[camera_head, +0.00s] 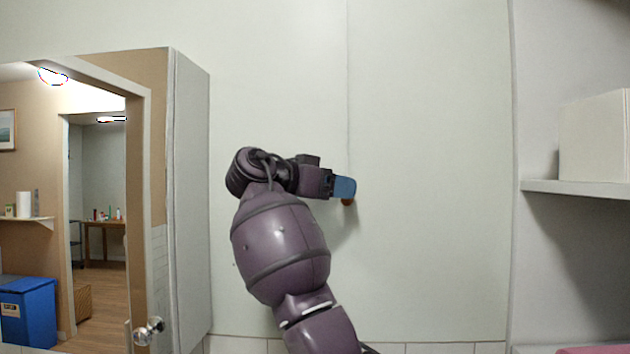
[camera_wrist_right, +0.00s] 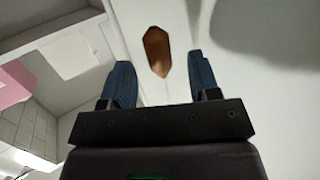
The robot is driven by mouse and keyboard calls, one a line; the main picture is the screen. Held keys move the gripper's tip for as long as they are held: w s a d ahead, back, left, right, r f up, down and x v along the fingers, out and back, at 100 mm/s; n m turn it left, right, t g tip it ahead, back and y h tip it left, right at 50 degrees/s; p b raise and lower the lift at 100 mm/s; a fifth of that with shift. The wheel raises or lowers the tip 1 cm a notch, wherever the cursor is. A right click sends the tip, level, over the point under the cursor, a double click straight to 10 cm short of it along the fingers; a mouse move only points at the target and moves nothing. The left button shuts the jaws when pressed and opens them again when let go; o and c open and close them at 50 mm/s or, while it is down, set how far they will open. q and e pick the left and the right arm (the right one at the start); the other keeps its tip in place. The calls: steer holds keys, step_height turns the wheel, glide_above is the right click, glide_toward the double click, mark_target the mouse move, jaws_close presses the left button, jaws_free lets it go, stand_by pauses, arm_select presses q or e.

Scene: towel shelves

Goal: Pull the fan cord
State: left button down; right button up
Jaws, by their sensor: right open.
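The fan cord (camera_head: 347,90) shows as a thin pale line hanging down the wall in the head view. A small brown knob (camera_head: 347,202) is at its lower end, partly hidden behind my blue fingers. My right gripper (camera_head: 343,187) reaches to the right, level with the cord's lower end. In the right wrist view my right gripper (camera_wrist_right: 162,75) is open, with its two blue fingers apart and nothing gripped. The brown knob (camera_wrist_right: 157,52) appears in line with the gap, around or just beyond the fingertips. Its exact depth I cannot tell. My left gripper is not in view.
The pale wall (camera_head: 430,150) behind the cord is bare. A white shelf (camera_head: 575,190) with a white box (camera_head: 595,138) stands at the right. An open doorway (camera_head: 95,200) is at the left, with a blue bin (camera_head: 30,312) beyond it.

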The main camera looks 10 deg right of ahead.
steer(key=shift+x, duration=1.35)
steer(key=c, duration=1)
steer(key=shift+f, duration=0.6)
steer(key=o, duration=0.8)
steer(key=shift+o, duration=0.9)
